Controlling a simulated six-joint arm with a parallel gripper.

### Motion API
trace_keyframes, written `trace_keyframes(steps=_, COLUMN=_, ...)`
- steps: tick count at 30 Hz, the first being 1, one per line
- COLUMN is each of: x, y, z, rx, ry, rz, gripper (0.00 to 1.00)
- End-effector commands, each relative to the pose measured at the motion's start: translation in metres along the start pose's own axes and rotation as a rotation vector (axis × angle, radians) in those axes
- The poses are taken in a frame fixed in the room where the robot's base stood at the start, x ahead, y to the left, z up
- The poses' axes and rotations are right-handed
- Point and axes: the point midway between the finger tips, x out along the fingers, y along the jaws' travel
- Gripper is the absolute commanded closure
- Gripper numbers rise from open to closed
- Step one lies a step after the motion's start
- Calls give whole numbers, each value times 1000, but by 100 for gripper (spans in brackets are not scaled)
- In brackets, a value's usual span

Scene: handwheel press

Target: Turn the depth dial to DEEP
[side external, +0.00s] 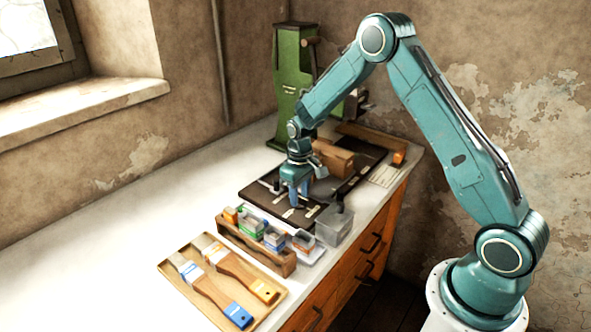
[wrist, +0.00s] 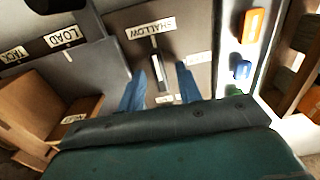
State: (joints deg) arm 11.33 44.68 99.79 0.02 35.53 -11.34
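My gripper (side external: 297,200) points down over the dark board (side external: 258,203) on the white bench. In the wrist view its two blue fingers (wrist: 161,88) are spread apart, with a narrow dark and white piece (wrist: 160,76), apparently the depth dial, between them. Gaps show on both sides of this piece, so the fingers do not appear to grip it. Another label (wrist: 168,99) near the fingertips is too small and partly covered to read. I cannot read a DEEP label or tell exactly where the dial points.
A green press (side external: 287,85) stands behind. A brown block (side external: 333,158) is beside my gripper; TACK (wrist: 15,54) and LOAD (wrist: 63,37) labels show in the wrist view. A wooden rack (side external: 283,264), clear bin (side external: 334,227) and brush tray (side external: 195,291) are in front. The bench's left is clear.

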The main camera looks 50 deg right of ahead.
Motion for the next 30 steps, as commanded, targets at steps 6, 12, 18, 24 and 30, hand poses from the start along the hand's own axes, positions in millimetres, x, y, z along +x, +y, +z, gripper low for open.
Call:
trace_keyframes(steps=6, x=0, y=0, z=0, rx=0, ry=0, rz=0, gripper=77)
trace_keyframes(steps=12, x=0, y=0, z=0, rx=0, ry=0, rz=0, gripper=100)
trace_keyframes(steps=18, x=-1, y=0, z=0, rx=9, ry=0, rz=0, gripper=100)
trace_keyframes(steps=24, x=-1, y=0, z=0, rx=55, ry=0, rz=0, gripper=100)
trace_keyframes(steps=30, x=-1, y=0, z=0, rx=157, ry=1, rz=0, gripper=100)
